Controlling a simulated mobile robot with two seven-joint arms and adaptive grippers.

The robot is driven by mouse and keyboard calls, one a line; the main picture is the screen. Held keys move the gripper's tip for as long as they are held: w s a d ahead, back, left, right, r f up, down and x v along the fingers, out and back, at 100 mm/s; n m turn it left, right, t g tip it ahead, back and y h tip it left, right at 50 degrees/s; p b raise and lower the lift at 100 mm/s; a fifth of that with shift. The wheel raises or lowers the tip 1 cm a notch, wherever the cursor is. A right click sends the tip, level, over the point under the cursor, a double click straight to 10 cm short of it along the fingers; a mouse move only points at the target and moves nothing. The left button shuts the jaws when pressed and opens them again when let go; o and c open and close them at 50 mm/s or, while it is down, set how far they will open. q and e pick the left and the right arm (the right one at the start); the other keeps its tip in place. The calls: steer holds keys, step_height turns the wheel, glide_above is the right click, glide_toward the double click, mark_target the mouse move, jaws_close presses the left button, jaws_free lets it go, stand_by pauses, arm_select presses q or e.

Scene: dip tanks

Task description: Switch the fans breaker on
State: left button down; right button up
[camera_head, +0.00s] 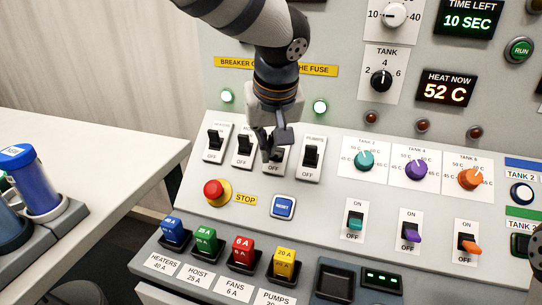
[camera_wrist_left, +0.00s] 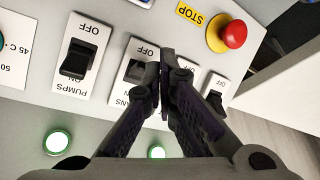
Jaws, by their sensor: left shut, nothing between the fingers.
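The fans breaker (camera_head: 279,167) is a white plate with a dark rocker, third in the row of breakers, and OFF is printed at its lower end. My left gripper (camera_head: 267,152) is in front of it, shut and empty, and hides much of its rocker. In the left wrist view, upside down, the fans breaker (camera_wrist_left: 134,72) shows beside the shut fingertips (camera_wrist_left: 164,88). The fingertips overlap the plate's edge; I cannot tell whether they touch the rocker, or its position. My right gripper is not in view.
The pumps breaker (camera_head: 311,157) is close on the right, the hoist (camera_head: 243,147) and heaters (camera_head: 215,142) breakers on the left. Two green lamps (camera_head: 227,96) (camera_head: 320,107) glow above. A red stop button (camera_head: 214,192), reset button (camera_head: 283,206) and coloured fuses (camera_head: 240,254) are below.

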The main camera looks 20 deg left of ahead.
arm_select(q)
steer(key=shift+f, duration=0.15)
steer(key=shift+f, duration=1.45)
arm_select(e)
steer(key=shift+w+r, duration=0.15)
arm_select(q)
steer(key=shift+w, duration=0.15)
